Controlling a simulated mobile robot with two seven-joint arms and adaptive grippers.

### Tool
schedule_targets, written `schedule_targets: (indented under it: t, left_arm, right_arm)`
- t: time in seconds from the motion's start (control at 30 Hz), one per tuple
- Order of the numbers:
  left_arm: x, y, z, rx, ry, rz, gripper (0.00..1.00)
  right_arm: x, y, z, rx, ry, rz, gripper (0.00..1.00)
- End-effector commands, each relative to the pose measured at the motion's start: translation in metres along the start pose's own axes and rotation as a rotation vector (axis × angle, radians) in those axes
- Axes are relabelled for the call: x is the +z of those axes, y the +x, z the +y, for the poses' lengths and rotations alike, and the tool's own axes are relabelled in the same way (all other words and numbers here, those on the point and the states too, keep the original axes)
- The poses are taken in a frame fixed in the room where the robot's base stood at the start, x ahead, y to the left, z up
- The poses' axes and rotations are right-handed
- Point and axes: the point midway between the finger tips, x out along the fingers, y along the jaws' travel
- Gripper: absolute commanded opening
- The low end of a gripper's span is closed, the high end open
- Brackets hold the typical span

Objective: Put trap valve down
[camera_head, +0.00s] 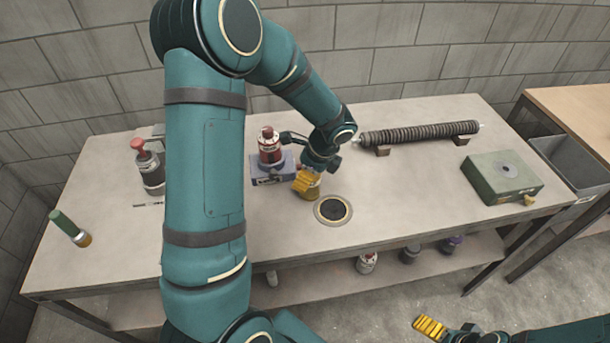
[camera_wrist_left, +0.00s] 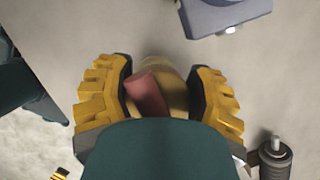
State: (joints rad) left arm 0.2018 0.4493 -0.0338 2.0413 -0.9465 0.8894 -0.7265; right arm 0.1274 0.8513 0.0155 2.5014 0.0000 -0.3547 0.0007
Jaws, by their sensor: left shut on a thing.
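My left gripper (camera_head: 306,183) is over the middle of the table, just behind and left of a dark round opening with a brass ring (camera_head: 333,210). It is shut on the trap valve (camera_head: 313,193), of which a brass-coloured body shows below the fingers. In the left wrist view, the yellow-padded fingers (camera_wrist_left: 160,100) flank the valve's tan body and its dull red part (camera_wrist_left: 149,94); my own dark green part hides the rest. I cannot tell whether the valve touches the table. My right gripper (camera_head: 430,327) is low at the front right, off the table; its jaw opening is unclear.
A red-topped canister (camera_head: 270,147) on a blue-grey block (camera_head: 273,176) stands close behind-left of my left gripper. A ribbed tube (camera_head: 420,134) lies on supports at the back. A green box (camera_head: 503,178) stands right. A green cylinder (camera_head: 68,227) lies far left. The table's (camera_head: 410,205) front right is clear.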

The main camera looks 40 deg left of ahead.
Motion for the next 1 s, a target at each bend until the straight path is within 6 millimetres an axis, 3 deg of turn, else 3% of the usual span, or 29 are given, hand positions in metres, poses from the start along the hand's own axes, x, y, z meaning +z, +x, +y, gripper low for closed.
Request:
schedule_targets:
  t: [0.2, 0.23, 0.3, 0.33, 0.73, 1.0]
  left_arm:
    - [-0.001, 0.003, 0.0, -0.001, 0.0, 0.0, 0.14]
    - [-0.001, 0.003, 0.0, 0.0, 0.0, 0.0, 0.64]
    - [-0.001, 0.002, 0.0, 0.0, 0.0, 0.0, 0.88]
    - [-0.001, 0.002, 0.0, 0.0, 0.0, 0.0, 0.93]
    - [0.001, -0.004, 0.0, -0.001, 0.0, 0.0, 0.93]
    - [0.001, -0.053, -0.001, -0.004, -0.001, 0.001, 0.93]
  right_arm:
    - [0.0, 0.002, 0.001, 0.0, 0.0, 0.001, 0.94]
    - [0.0, 0.002, 0.001, 0.0, 0.0, 0.001, 0.94]
    - [0.0, 0.002, 0.001, 0.0, 0.0, 0.001, 0.94]
    - [0.0, 0.002, 0.001, 0.0, 0.0, 0.001, 0.94]
    - [0.0, -0.002, -0.001, 0.0, 0.0, 0.0, 0.94]
    - [0.001, -0.015, -0.006, 0.0, 0.001, -0.006, 0.94]
